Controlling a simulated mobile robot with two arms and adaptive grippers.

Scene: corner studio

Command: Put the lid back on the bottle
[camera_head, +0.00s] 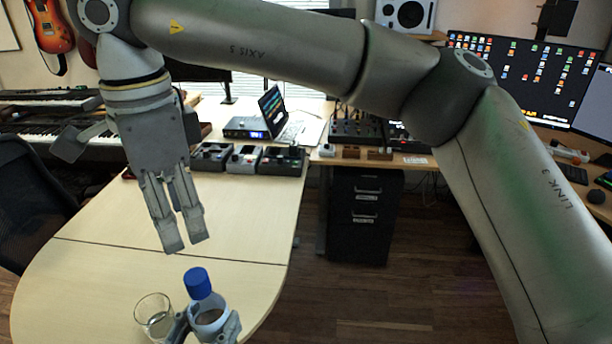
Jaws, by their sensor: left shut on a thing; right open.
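A bottle (207,314) with a pale bluish-grey body stands at the bottom of the view, over the near part of the wooden table. Its blue lid (198,284) shows at its upper end, slightly tilted and to the left; I cannot tell if it is seated on the neck. My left gripper (206,330) is shut on the bottle, with a finger on each side; the picture's lower edge cuts it off. My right gripper (186,240) hangs above and left of the lid, pointing down, its fingers parted and empty.
A clear drinking glass (154,316) stands close to the left of the bottle. The light wooden table (110,270) is otherwise clear nearby. Several pedals (245,160) and a laptop (285,122) stand further back. My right arm spans the upper view.

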